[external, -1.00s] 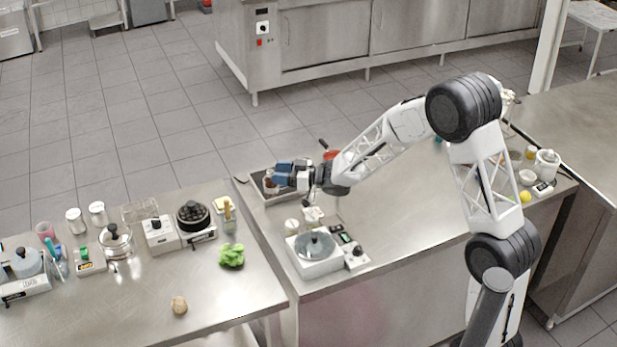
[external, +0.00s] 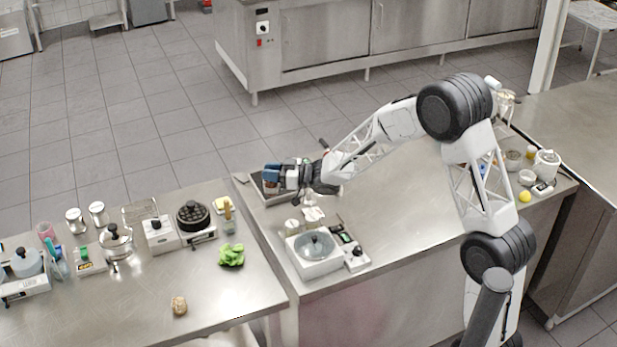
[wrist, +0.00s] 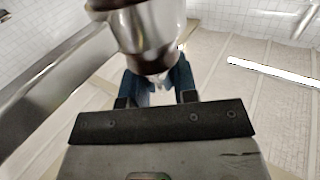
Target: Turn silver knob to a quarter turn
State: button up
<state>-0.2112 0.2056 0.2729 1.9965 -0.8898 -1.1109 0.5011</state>
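My gripper (external: 271,176), with blue fingers, is at the far left end of the middle counter, over a tray (external: 262,200). In the wrist view its blue fingers (wrist: 157,82) stand apart. A shiny silver rounded piece with brown bands (wrist: 147,30) is at the fingers and hides part of the gap. I cannot tell whether they grip it, or whether it is the silver knob. No other silver knob is clear. A white device with a round glass-like lid (external: 314,250) stands nearer on the counter, with a dark knob (external: 357,251) at its right.
Small pale items (external: 313,215) lie between the tray and the white device. The left counter holds a burner unit (external: 160,234), a pot (external: 117,240) and a green crumpled item (external: 231,255). The middle of my counter (external: 410,205) is mostly clear.

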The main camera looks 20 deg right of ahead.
jog(key=shift+c, duration=0.5)
jog(key=shift+m+t+h, duration=0.6)
jog(key=shift+t, duration=0.2)
jog(key=shift+a+m+t+h, duration=0.1)
jog(key=shift+m+t+h, duration=1.3)
jog(key=shift+t+h, duration=0.15)
jog(key=shift+m+t+h, duration=0.75)
jog(key=shift+m+h, duration=0.45)
jog(key=shift+h, duration=0.55)
jog(key=shift+m+t+h, duration=0.7)
jog(key=shift+m+h, duration=0.5)
jog(key=shift+h, duration=0.5)
jog(key=shift+m+h, duration=1.3)
jog(key=shift+h, duration=0.75)
jog(key=shift+m+h, duration=1.3)
jog(key=shift+h, duration=0.75)
jog(key=shift+m+g+h, duration=0.6)
jog(key=shift+m+h, duration=0.3)
jog(key=shift+h, duration=0.4)
jog(key=shift+m+g+h, duration=0.6)
jog(key=shift+m+h, duration=0.3)
jog(key=shift+h, duration=0.4)
